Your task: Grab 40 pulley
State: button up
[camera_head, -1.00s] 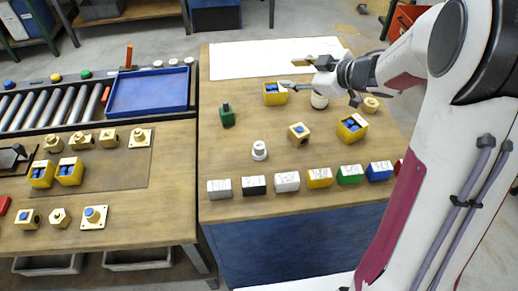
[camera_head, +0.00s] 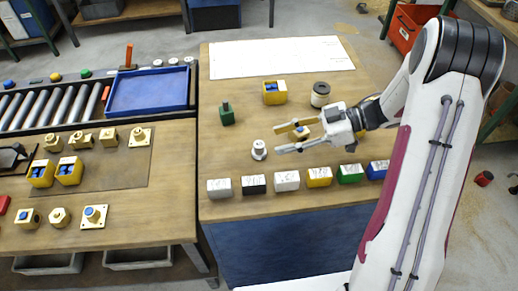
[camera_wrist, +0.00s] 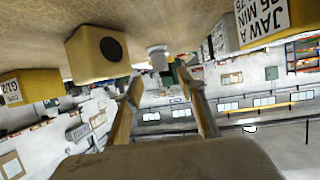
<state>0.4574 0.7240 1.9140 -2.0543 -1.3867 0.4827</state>
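A small white stepped round part (camera_head: 259,150), which looks like a pulley, stands upright on the right table. In the wrist view the white part (camera_wrist: 157,58) shows ahead, between the fingertips. My gripper (camera_head: 276,140) is just to its right in the head view, with its two fingers spread and nothing between them. The spread fingers also show in the wrist view (camera_wrist: 162,88). No size marking is readable on either part.
A yellow block with a hole (camera_wrist: 97,53) is beside the gripper, partly hidden in the head view. A row of labelled coloured blocks, including a white one (camera_head: 287,181), lines the near table edge. A green part (camera_head: 227,114) and yellow box (camera_head: 274,93) stand behind.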

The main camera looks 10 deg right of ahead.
aim_at(258, 144)
jog(key=shift+x, duration=1.3)
jog(key=shift+a, duration=0.1)
jog(key=shift+x, duration=2.5)
grip_shut()
